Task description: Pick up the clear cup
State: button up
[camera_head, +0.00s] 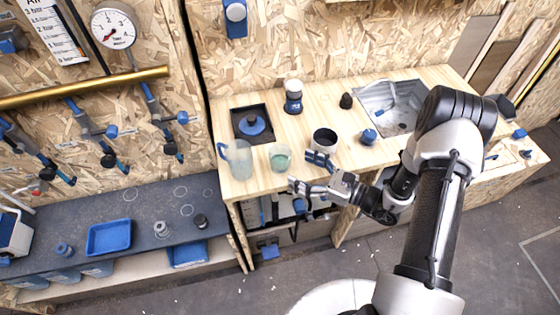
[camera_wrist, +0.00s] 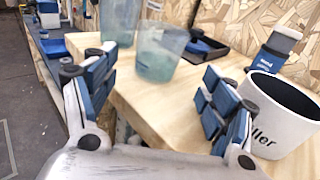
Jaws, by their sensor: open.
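The clear cup (camera_head: 280,158) stands upright on the wooden counter near its front edge, with a bluish-green tint low inside. It also shows in the wrist view (camera_wrist: 160,55), ahead of my fingers and roughly between them. My gripper (camera_head: 306,173) is open and empty, to the right of the cup at the counter's front edge. Its two blue-padded fingers spread wide in the wrist view (camera_wrist: 152,88), apart from the cup.
A clear jug (camera_head: 238,160) with a blue handle stands just left of the cup. A white mug with a dark inside (camera_head: 324,140) stands close beside my right-hand finger in the wrist view.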

aim_at(289, 165)
jog(key=b+x, duration=0.1)
jog(key=x, duration=0.3)
jog(key=shift+a+f, duration=0.2)
jog(key=shift+a, duration=0.1)
jog(key=shift+w+a, duration=0.2)
jog(key=shift+a, duration=0.15)
jog(key=shift+r, duration=0.1)
jog(key=shift+c, duration=0.6)
jog(key=c, duration=1)
